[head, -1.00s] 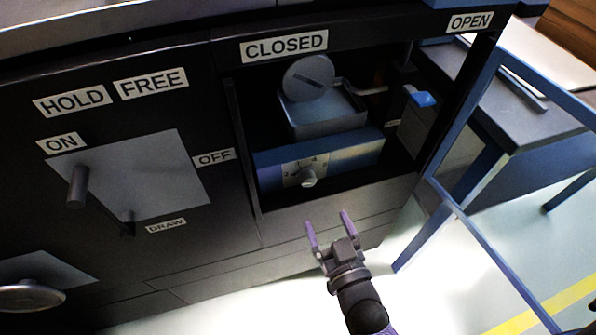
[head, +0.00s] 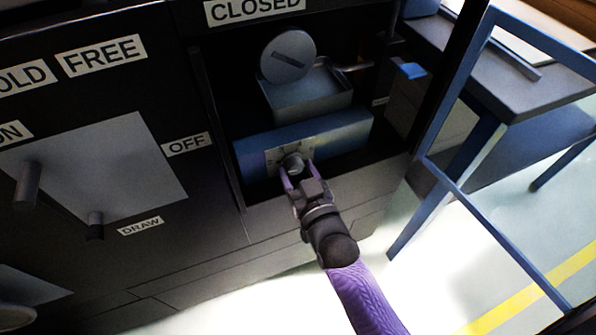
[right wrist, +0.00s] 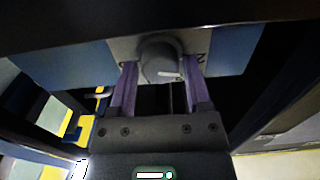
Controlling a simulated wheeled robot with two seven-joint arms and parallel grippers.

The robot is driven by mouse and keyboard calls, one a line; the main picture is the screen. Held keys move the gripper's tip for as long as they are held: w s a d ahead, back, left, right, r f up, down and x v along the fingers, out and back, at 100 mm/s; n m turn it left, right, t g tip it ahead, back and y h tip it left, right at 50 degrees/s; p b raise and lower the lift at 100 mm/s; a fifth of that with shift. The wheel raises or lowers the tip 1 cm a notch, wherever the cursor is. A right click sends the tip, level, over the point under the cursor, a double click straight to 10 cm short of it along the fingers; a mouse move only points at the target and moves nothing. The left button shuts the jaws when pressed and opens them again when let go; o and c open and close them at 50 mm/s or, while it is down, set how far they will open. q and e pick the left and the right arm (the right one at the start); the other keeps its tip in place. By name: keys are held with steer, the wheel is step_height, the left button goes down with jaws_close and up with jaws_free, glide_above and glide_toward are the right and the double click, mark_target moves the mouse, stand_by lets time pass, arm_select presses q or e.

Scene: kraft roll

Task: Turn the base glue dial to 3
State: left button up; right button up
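The base glue dial is a small grey round knob (head: 293,163) on a pale scale plate on the front of a blue box (head: 345,139) inside the open bay. In the right wrist view the knob (right wrist: 160,57) shows a white pointer mark on its lower right and one numeral, possibly a 2, to its right. The other numerals are hidden or too blurred to read. My right gripper (head: 297,172) is at the knob, its purple fingers apart on either side of it; it also shows in the right wrist view (right wrist: 162,80). I cannot tell whether they touch it. My left gripper is out of view.
A metal tray with a round slotted disc (head: 287,56) stands above the blue box. The bay's dark side wall (head: 218,130) and lower ledge border the space. Left is a panel with a lever (head: 27,185). A blue frame and table (head: 530,85) stand right.

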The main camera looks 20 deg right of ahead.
jaws_close()
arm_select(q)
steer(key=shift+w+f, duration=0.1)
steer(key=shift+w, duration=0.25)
